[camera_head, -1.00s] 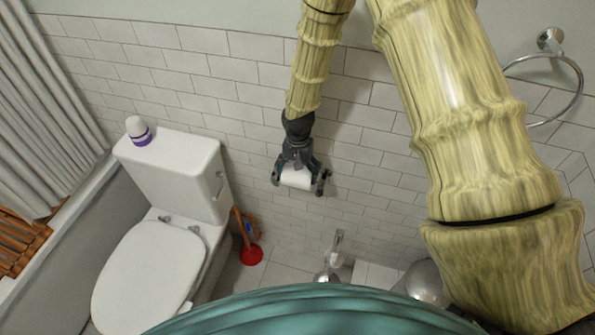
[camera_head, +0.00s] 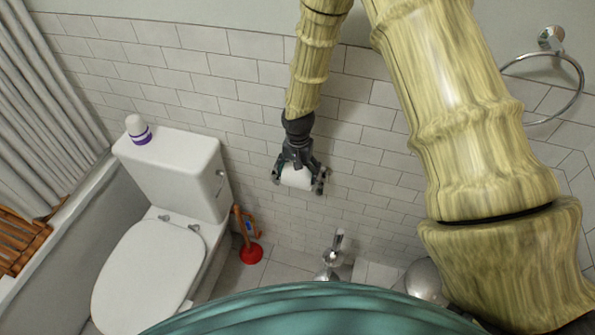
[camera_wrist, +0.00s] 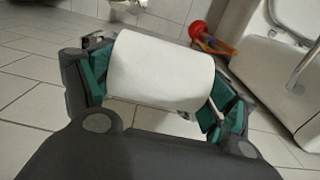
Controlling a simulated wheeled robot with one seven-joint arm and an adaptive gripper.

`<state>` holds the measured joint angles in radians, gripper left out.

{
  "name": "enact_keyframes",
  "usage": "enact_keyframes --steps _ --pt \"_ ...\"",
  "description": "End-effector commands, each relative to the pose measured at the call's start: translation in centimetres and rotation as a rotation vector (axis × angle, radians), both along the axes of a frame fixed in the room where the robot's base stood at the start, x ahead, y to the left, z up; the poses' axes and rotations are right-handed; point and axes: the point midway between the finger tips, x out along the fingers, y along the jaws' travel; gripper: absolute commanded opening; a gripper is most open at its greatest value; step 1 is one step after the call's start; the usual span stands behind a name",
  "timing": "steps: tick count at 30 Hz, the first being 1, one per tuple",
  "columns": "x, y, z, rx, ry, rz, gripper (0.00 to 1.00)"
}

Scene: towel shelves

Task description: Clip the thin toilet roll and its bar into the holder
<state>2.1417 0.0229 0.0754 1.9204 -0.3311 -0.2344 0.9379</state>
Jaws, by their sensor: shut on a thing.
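The thin white toilet roll (camera_head: 297,177) is between the fingers of my gripper (camera_head: 298,178), close to the tiled wall right of the toilet. In the wrist view the roll (camera_wrist: 161,70) lies crosswise between the green-padded fingers of my gripper (camera_wrist: 160,85), which are shut on it at its two ends. A small piece of metal shows at the roll's upper edge in the wrist view, but I cannot tell whether it is the bar or the holder. The holder is not clearly visible in the head view, hidden behind the gripper and roll.
The toilet (camera_head: 150,265) stands to the left, with a red plunger (camera_head: 250,253) beside it. A chrome stand (camera_head: 333,255) and a round metal bin (camera_head: 425,281) are on the floor below. A towel ring (camera_head: 552,88) hangs at the right.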

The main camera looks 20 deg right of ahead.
Motion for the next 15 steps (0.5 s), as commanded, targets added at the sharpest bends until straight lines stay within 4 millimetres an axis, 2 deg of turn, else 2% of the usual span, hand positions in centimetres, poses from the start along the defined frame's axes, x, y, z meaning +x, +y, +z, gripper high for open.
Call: enact_keyframes --steps 15 --pt "0.00 0.00 -0.58 0.000 0.000 0.000 0.27"
